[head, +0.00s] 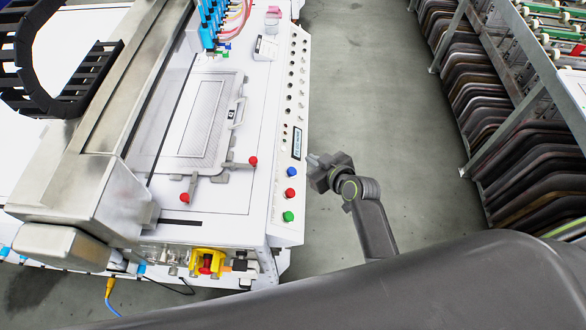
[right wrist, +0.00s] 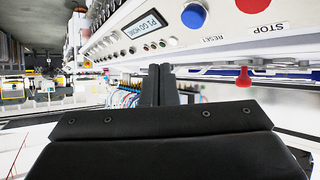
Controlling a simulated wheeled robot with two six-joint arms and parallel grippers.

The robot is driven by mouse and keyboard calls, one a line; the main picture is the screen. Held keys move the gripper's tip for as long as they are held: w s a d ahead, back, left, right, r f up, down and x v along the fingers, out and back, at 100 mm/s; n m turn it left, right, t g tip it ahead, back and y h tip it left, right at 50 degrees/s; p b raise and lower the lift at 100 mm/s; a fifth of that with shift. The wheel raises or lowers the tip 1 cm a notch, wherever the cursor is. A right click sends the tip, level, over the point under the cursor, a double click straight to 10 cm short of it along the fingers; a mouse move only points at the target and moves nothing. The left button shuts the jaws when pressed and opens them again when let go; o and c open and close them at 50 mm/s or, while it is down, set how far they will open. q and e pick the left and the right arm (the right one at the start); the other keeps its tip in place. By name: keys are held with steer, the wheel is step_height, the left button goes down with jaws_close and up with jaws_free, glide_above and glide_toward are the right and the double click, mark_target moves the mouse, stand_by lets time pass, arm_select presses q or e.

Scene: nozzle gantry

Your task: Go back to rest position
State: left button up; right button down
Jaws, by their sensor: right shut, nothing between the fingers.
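My right gripper (head: 314,160) is beside the right edge of the white machine (head: 232,198) in the head view, close to the control panel's small display (head: 297,142). In the right wrist view its fingers (right wrist: 159,78) are shut together with nothing between them, in front of the panel edge. The panel's blue button (right wrist: 193,16) and display (right wrist: 145,24) show above the fingers there. In the head view the blue (head: 291,172), red (head: 290,193) and green (head: 288,216) buttons sit left of and below the gripper. My left gripper is not in view.
A nozzle plate in a frame (head: 205,125) lies on the machine, with red-knobbed clamps (head: 253,161). A metal gantry beam (head: 125,90) stands left of it. A rack of dark curved parts (head: 495,110) stands at the right. The grey floor (head: 365,90) between is clear.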

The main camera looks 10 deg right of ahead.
stand_by(0.3)
steer(key=s+d+f+m+g+h+b, duration=0.1)
steer(key=s+d+f+g, duration=0.1)
steer(key=s+f, duration=0.5)
steer(key=s+d+f+m+g+h+b, duration=0.1)
steer(key=s+d+f, duration=0.2)
steer(key=f, duration=0.7)
steer(key=s+d+f+m+g+h+b, duration=0.1)
steer(key=s+d+f+g, duration=0.1)
steer(key=s+f, duration=0.5)
steer(key=s+d+f+m+g, duration=0.1)
steer(key=s+d+f, duration=0.1)
steer(key=s+f, duration=0.3)
steer(key=s+d+f+g+h+b, duration=0.1)
steer(key=s+f, duration=0.5)
steer(key=s, duration=0.6)
steer(key=s+d+f+m+g+h+b, duration=0.1)
steer(key=s+d+f+g, duration=0.2)
steer(key=s, duration=0.6)
step_height(320, 180, down, 2)
steer(key=shift+d+f+m, duration=0.2)
steer(key=shift+d+m, duration=0.1)
steer(key=shift+d, duration=0.35)
steer(key=shift+w, duration=0.1)
